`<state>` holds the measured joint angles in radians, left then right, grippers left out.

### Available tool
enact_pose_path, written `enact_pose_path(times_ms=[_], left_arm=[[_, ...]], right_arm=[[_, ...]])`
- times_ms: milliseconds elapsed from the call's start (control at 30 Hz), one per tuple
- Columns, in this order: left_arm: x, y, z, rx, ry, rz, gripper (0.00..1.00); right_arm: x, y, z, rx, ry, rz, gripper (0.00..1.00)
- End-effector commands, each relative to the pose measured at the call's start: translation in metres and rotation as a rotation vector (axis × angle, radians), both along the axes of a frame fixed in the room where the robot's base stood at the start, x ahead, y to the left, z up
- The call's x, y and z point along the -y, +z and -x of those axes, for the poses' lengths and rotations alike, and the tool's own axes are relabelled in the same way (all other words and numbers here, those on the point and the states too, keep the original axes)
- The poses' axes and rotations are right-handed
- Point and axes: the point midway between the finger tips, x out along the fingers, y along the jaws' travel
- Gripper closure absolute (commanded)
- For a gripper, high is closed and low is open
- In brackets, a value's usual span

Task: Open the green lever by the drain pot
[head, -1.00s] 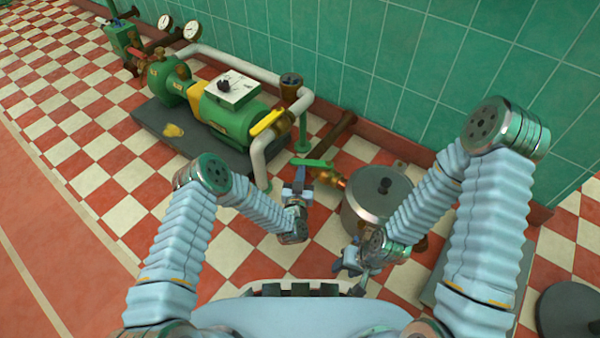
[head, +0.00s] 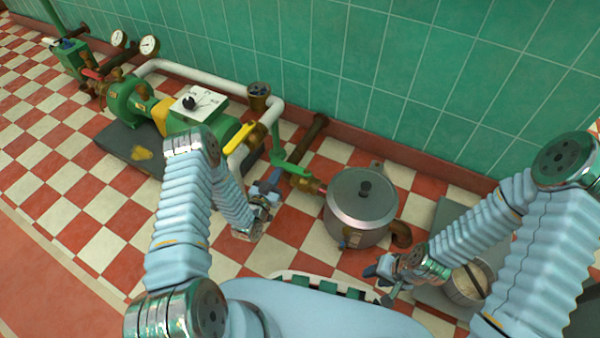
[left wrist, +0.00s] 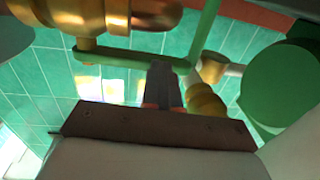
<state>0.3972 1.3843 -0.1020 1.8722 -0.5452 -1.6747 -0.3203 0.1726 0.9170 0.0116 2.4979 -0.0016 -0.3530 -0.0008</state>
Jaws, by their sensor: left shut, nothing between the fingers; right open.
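The green lever (head: 291,168) is a thin bar on a brass valve (head: 313,185) just left of the drain pot (head: 362,208), a grey lidded pot. In the left wrist view the lever (left wrist: 125,57) runs across the upper middle under brass fittings. My left gripper (head: 270,182) is shut and empty, close beside the lever's left part. In the left wrist view its fingertips (left wrist: 161,72) reach up to the bar; I cannot tell whether they touch. My right gripper (head: 378,272) is open and empty, in front of the pot.
A green pump (head: 190,125) with a yellow lever (head: 238,143) and white pipes stands left. A brown pipe (head: 308,138) runs from the wall behind the green lever. A bucket (head: 468,285) stands near my right arm. The tiled wall (head: 400,80) closes the back.

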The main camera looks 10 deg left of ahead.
Motion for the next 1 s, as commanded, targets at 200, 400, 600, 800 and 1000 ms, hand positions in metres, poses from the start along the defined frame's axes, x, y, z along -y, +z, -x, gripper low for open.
enact_pose_path(times_ms=[200,400,600,800,1000], left_arm=[[-0.0077,-0.0006,0.0031,-0.001,0.016,0.0,1.0],[-0.0087,-0.0001,0.003,0.001,0.019,-0.001,1.0],[-0.0087,0.0003,0.0023,0.002,0.019,-0.001,1.0],[-0.0088,0.0006,0.0014,0.003,0.02,-0.002,1.0],[-0.0098,-0.0007,-0.0045,0.004,0.017,-0.001,1.0]], right_arm=[[-0.0003,-0.0019,-0.0001,0.0,0.001,0.0,0.57],[-0.0003,-0.0022,-0.0002,0.0,0.0,0.0,0.57],[-0.0002,-0.0023,-0.0002,0.0,0.0,0.0,0.57],[-0.0002,-0.0026,-0.0002,0.001,0.0,0.0,0.57],[-0.0001,-0.0076,-0.0004,0.001,0.0,0.0,0.57]])
